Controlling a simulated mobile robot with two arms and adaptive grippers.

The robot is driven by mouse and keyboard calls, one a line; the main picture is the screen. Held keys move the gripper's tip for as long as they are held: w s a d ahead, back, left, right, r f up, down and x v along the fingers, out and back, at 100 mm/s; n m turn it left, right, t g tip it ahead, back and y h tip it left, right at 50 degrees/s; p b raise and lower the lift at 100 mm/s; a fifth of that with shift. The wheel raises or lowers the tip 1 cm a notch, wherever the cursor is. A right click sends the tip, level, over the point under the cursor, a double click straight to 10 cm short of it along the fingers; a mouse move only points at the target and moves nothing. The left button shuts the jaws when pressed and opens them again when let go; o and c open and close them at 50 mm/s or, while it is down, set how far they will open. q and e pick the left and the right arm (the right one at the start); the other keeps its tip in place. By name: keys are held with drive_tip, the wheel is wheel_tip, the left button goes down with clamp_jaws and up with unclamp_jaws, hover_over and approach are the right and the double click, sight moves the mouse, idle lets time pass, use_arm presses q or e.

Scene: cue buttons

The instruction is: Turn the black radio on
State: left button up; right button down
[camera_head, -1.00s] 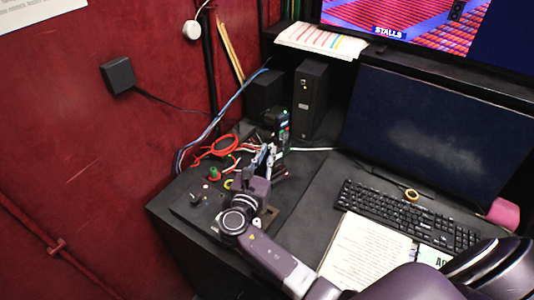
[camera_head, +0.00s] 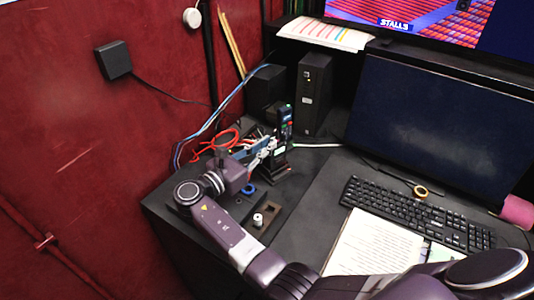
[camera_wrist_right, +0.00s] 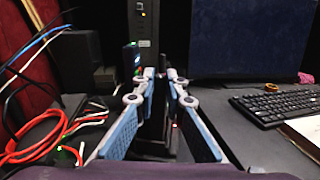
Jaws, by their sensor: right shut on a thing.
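A black handset with a small lit screen, radio-like, (camera_head: 286,120) stands upright on the desk by the tower in the head view. In the right wrist view the handset (camera_wrist_right: 133,58) shows just left of the fingertips, its screen green. My right gripper (camera_head: 268,148) reaches in low beside it. In the wrist view my right gripper (camera_wrist_right: 161,76) has its blue-padded fingers close together on a dark upright thing, with a small red light below. The grasped part is mostly hidden; I cannot tell if it belongs to the handset. My left gripper is out of view.
A black computer tower (camera_head: 313,95) stands behind. Red and blue cables (camera_head: 222,140) lie at the left. A keyboard (camera_head: 418,215), open papers (camera_head: 372,245) and a monitor (camera_head: 432,130) fill the right. A small knobbed box (camera_head: 260,220) sits near the arm.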

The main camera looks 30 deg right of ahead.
drive_tip(key=shift+w+m+g+h+b, duration=0.15)
drive_tip(key=shift+m+g+h+b, duration=0.25)
drive_tip(key=shift+m+g+b, duration=0.7)
drive_tip(key=c, duration=2)
unclamp_jaws()
drive_tip(key=shift+o, duration=0.2)
drive_tip(key=shift+r, duration=0.1)
wheel_tip(320, 180, up, 10)
